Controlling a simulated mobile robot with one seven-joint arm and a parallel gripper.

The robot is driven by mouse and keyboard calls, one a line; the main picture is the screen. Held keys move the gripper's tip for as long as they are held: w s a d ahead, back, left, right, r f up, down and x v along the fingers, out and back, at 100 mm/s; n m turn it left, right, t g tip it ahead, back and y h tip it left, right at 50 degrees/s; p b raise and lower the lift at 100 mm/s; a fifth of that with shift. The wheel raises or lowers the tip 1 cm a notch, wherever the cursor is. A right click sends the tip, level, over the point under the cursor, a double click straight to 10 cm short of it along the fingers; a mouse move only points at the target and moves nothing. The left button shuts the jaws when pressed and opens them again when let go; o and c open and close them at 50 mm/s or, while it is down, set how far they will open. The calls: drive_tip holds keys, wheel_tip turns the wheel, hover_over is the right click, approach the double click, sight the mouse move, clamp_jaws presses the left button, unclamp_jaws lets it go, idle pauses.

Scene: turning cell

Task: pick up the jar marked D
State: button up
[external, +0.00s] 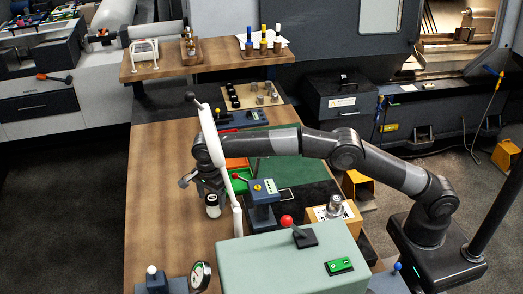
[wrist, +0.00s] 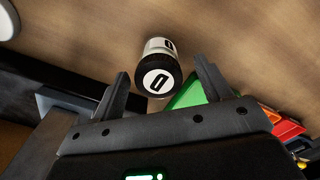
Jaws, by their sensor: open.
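The jar marked D (wrist: 158,78) shows in the wrist view with a black lid, a white disc bearing the letter on it, and a pale body with another dark mark. It stands on the wooden bench. My gripper (wrist: 161,72) is open, and the jar appears between and beyond its two fingertips, with a visible space on each side. In the external view the jar (external: 212,200) is small and partly hidden, just below my gripper (external: 207,190). I cannot tell the exact height between them.
A blue-grey device (external: 263,205) with a lever stands right of the jar. Green and red bins (external: 238,178) lie behind it. A pale green cabinet (external: 290,262) with a red knob is in front. The bench (external: 155,190) is clear to the left.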

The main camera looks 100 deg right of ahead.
drive_tip(key=shift+s+f, duration=0.15)
drive_tip(key=shift+f, duration=1.5)
drive_tip(key=shift+c, duration=0.4)
drive_tip(key=c, duration=1)
drive_tip(key=shift+r, duration=0.1)
